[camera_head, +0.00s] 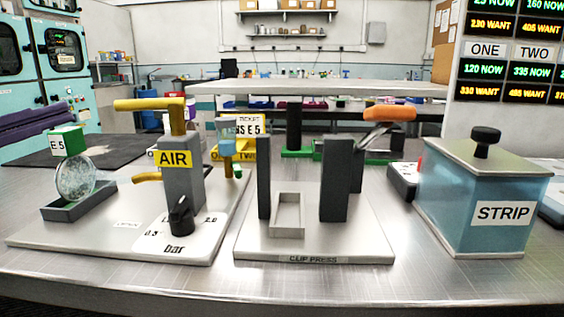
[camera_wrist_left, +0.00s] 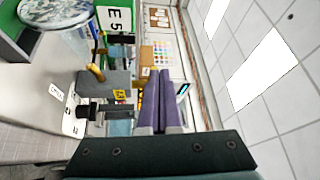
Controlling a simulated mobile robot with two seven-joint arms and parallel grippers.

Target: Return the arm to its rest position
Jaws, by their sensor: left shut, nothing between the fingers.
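My left gripper (camera_head: 70,113) comes in from the left edge in the head view, its purple fingers pointing right above the far left of the bench. In the left wrist view the two purple fingers (camera_wrist_left: 155,78) lie side by side, shut, with nothing between them. The fingers are clear of the fixtures in the head view, behind the green block labelled E 5 (camera_head: 66,140). My right gripper is not in view.
On the steel bench stand the AIR post (camera_head: 182,180) with a yellow lever, the clip press (camera_head: 313,246) with dark posts and an orange handle (camera_head: 390,113), and a blue STRIP box (camera_head: 470,205). A round clear dish (camera_head: 75,178) stands at left. A dark mat (camera_head: 105,150) lies behind.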

